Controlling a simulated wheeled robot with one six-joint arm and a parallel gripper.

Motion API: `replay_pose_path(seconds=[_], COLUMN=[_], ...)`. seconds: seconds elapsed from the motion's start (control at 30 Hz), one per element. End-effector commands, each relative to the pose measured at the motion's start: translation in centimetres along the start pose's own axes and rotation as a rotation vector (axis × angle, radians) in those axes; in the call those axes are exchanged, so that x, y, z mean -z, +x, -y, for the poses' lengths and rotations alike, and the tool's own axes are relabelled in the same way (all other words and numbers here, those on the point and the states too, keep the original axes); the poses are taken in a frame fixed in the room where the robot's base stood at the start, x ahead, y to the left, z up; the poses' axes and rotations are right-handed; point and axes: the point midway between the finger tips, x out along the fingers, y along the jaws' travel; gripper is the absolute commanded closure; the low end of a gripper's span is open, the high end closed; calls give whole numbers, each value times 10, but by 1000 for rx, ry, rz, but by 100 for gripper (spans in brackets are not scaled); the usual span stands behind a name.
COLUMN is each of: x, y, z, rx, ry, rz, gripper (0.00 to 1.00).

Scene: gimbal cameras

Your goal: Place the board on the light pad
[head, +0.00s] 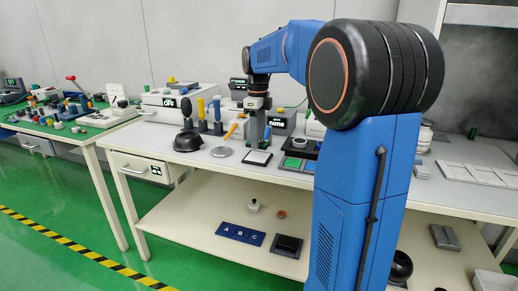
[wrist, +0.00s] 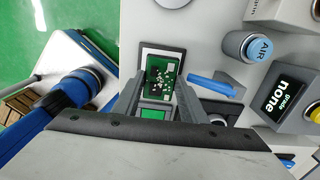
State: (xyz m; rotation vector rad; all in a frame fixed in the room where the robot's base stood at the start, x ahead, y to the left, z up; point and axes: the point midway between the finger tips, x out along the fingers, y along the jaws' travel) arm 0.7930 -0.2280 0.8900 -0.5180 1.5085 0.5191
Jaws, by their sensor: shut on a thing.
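The board (wrist: 163,78) is a green circuit board with small parts on it. In the wrist view it lies between the two fingertips of my gripper (wrist: 157,88), which is shut on it. The light pad (wrist: 147,52) is a white square in a dark frame. It shows behind the board, which covers much of it; the gap between them cannot be judged. In the head view my gripper (head: 256,138) points down just above the pad (head: 257,157). The board cannot be made out there.
A dark fixture with a green patch (head: 291,163) lies right of the pad. A blue tool (wrist: 215,86) and a display reading "none" (wrist: 288,95) are close by. A grey disc (head: 222,152) and upright handled tools (head: 202,113) stand to the left.

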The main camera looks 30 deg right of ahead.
Motion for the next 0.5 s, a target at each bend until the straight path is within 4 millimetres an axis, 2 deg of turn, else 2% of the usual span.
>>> replay_pose_path(seconds=[0.17, 0.33, 0.5], x=[0, 0, 0], y=[12, 34, 40], z=[0, 0, 0], rx=[-1, -1, 0], ry=[0, 0, 0], rz=[-1, -1, 0], gripper=[83, 83, 83])
